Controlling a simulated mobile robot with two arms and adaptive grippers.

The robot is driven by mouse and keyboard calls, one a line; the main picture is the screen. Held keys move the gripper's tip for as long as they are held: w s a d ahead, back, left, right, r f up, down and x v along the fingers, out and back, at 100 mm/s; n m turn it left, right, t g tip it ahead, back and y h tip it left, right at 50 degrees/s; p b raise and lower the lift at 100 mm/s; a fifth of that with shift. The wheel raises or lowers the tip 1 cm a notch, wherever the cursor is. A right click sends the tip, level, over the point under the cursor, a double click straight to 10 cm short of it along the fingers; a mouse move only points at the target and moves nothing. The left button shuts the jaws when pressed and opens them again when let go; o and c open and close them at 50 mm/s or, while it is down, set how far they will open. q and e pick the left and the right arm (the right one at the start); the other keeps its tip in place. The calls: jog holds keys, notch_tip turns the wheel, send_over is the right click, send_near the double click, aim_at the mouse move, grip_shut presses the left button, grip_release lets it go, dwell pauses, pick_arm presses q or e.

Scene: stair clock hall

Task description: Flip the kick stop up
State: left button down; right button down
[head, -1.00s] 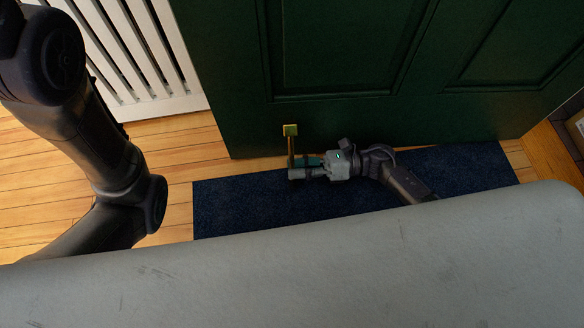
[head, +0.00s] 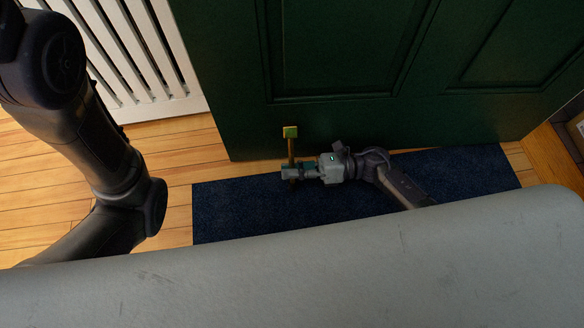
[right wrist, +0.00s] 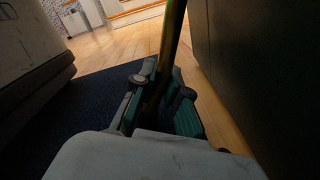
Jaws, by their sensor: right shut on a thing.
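The brass kick stop (head: 291,146) hangs from a small bracket low on the green door (head: 330,60), near the door's left edge. Its arm points down towards the floor. My right gripper (head: 288,173) is shut on the lower part of the kick stop arm. In the right wrist view the brass rod (right wrist: 170,45) rises between the teal finger pads of my right gripper (right wrist: 160,100). The kick stop's lower end is hidden by the fingers. My left arm comes in at the left, but its gripper is out of view.
A dark blue mat (head: 235,208) lies on the wooden floor (head: 60,190) under my right gripper. A white slatted radiator cover (head: 150,60) stands left of the door. A box (head: 577,128) sits at the far right edge.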

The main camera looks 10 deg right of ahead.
jog(key=s+r+m+p, duration=0.1)
jog(key=m+p, duration=0.1)
jog(key=s+r+m+p, duration=0.2)
jog(key=p, duration=0.1)
jog(key=shift+s+a, duration=0.1)
jog(key=shift+s, duration=0.15)
jog(key=shift+s+a+r+m+p, duration=0.1)
jog(key=shift+s+r+m+p, duration=0.8)
jog(key=shift+m+p, duration=0.75)
jog(key=c, duration=1.2)
grip_release()
jog(key=d, duration=0.8)
jog(key=s+d, duration=0.1)
jog(key=d, duration=0.3)
